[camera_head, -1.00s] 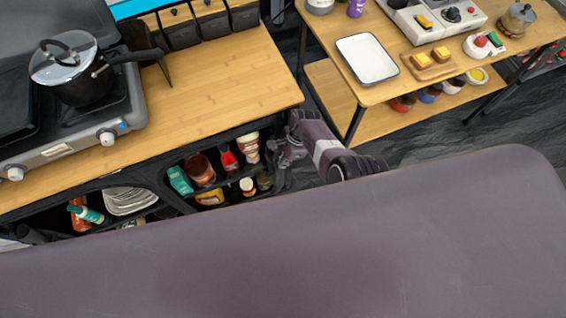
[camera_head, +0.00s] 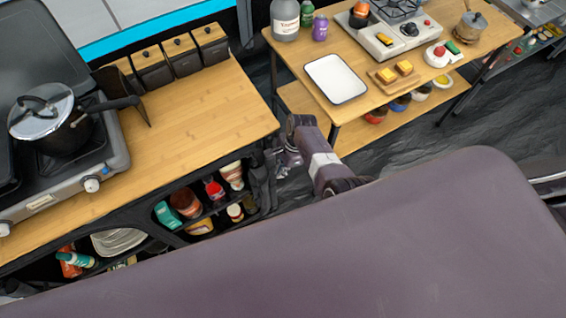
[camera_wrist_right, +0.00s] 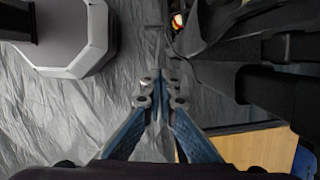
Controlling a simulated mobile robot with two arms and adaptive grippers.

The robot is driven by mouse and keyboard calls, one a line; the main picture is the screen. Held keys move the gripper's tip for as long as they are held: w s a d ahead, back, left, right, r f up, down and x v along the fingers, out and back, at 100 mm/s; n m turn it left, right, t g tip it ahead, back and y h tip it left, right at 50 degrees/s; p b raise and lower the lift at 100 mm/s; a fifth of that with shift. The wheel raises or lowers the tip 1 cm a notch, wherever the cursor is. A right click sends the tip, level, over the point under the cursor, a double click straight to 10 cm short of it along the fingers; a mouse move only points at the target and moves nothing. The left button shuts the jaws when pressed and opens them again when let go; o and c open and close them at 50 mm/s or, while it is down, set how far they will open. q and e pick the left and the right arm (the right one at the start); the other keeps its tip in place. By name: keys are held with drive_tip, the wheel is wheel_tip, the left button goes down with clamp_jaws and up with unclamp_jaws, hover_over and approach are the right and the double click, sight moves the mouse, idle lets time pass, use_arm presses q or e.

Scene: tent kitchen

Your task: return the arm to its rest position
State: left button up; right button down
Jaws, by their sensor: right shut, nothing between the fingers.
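My right arm reaches out beyond my purple-grey body in the head view. My right gripper (camera_head: 284,162) is beside the right end of the wooden counter (camera_head: 195,110), low by the dark shelf frame. In the right wrist view the gripper (camera_wrist_right: 159,78) has its two fingertips together with nothing between them. Grey wrinkled floor (camera_wrist_right: 95,120) shows behind the fingers. My left gripper is not in view.
A pot (camera_head: 60,125) stands on the stove at left. The open shelf under the counter holds bottles, jars and plates (camera_head: 118,241). A second wooden table with a white tray (camera_head: 336,78) stands beyond a strip of grey floor.

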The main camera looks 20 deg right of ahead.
drive_tip(key=v, duration=0.3)
drive_tip(key=shift+w+d+r+p, duration=0.1)
drive_tip(key=shift+d+r+p, duration=0.1)
drive_tip(key=shift+p, duration=0.1)
